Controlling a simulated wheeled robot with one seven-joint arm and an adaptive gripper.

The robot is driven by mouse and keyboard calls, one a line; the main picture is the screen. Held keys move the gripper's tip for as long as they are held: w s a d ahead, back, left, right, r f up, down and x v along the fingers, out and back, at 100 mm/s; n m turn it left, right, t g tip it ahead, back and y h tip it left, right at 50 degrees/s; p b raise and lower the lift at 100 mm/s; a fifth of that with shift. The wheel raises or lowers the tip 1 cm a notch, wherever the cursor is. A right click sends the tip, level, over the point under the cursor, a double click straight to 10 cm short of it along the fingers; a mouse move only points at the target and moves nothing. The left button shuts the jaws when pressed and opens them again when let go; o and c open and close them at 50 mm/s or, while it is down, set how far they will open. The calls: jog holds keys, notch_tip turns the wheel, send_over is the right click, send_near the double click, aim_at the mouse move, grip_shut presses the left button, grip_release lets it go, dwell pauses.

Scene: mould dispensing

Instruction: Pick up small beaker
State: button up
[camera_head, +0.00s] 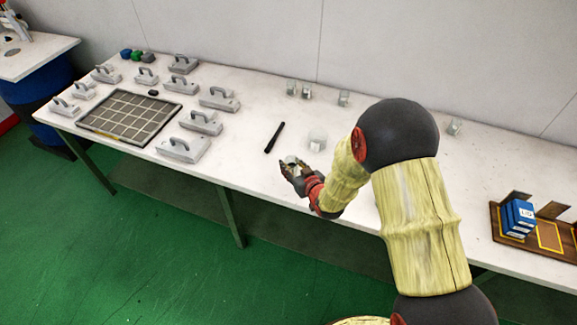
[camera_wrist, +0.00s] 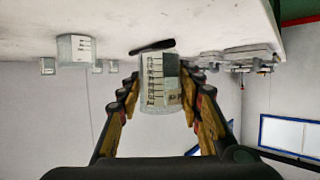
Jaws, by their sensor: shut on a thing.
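My gripper (camera_head: 297,172) is at the front part of the white table, left of my forearm. It is shut on a small clear beaker (camera_head: 291,160), which is partly hidden by the fingers in the head view. In the wrist view, the beaker (camera_wrist: 160,88) sits between the two fingers of my gripper (camera_wrist: 160,104), with its black graduation marks facing the camera. The wrist picture is upside down, with the tabletop at the top. I cannot tell whether the beaker touches the table.
A larger clear beaker (camera_head: 317,140) stands just behind my gripper. A black marker (camera_head: 274,137) lies to its left. Several small glass vessels (camera_head: 343,98) stand near the wall. Grey handled blocks and a gridded tray (camera_head: 130,116) fill the left. A brown rack (camera_head: 508,240) is at right.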

jog(key=w+r+p+v, duration=0.1)
jog(key=r+p+v, duration=0.1)
jog(key=v, duration=1.1)
notch_tip(320, 180, up, 10)
jog(key=p, duration=0.6)
jog(key=shift+d+p, duration=0.15)
jog(key=shift+p, duration=0.2)
jog(key=shift+f, duration=0.15)
